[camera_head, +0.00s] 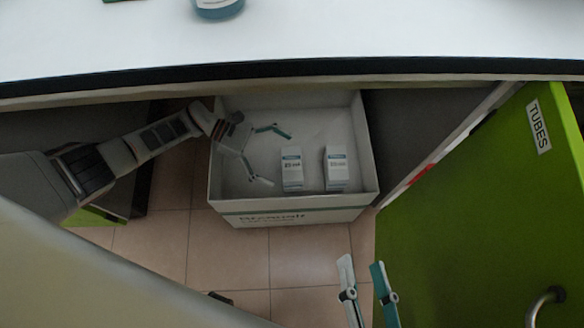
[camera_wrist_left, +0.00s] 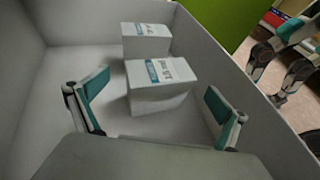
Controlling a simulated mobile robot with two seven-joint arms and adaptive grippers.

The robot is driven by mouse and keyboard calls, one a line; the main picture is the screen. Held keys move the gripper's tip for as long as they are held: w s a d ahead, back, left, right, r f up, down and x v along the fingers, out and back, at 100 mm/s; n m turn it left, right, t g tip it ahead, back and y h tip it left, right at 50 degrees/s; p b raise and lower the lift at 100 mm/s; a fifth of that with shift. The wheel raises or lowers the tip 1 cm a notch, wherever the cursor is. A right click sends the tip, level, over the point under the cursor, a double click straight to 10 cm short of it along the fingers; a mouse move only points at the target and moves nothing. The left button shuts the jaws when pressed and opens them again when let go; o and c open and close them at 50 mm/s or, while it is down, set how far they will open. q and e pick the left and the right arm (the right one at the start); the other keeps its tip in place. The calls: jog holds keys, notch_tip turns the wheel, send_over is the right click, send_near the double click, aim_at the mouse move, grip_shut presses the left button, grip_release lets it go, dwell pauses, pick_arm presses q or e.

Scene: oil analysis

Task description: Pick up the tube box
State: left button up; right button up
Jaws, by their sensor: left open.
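Two small white tube boxes with blue labels stand upright in a larger open white box (camera_head: 233,205). The left tube box (camera_head: 291,170) is the nearer one to my left gripper (camera_head: 267,155), and the right tube box (camera_head: 336,169) stands beside it with a gap. My left gripper is open inside the white box, its fingers pointing toward the left tube box without closing on it. In the left wrist view the near tube box (camera_wrist_left: 160,88) lies between and beyond the open fingers (camera_wrist_left: 155,112), with the other tube box (camera_wrist_left: 146,40) behind. My right gripper (camera_head: 366,268) is open and empty outside the box.
A green cabinet door marked TUBES (camera_head: 480,200) stands open at the right. A white countertop (camera_head: 300,35) overhangs the back. The white box's walls surround my left gripper. Tiled floor (camera_head: 290,250) is clear in front of the box.

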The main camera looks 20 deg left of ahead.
aim_at(292, 165)
pick_arm(q)
jog(key=shift+x, duration=2)
jog(key=c, duration=1.2)
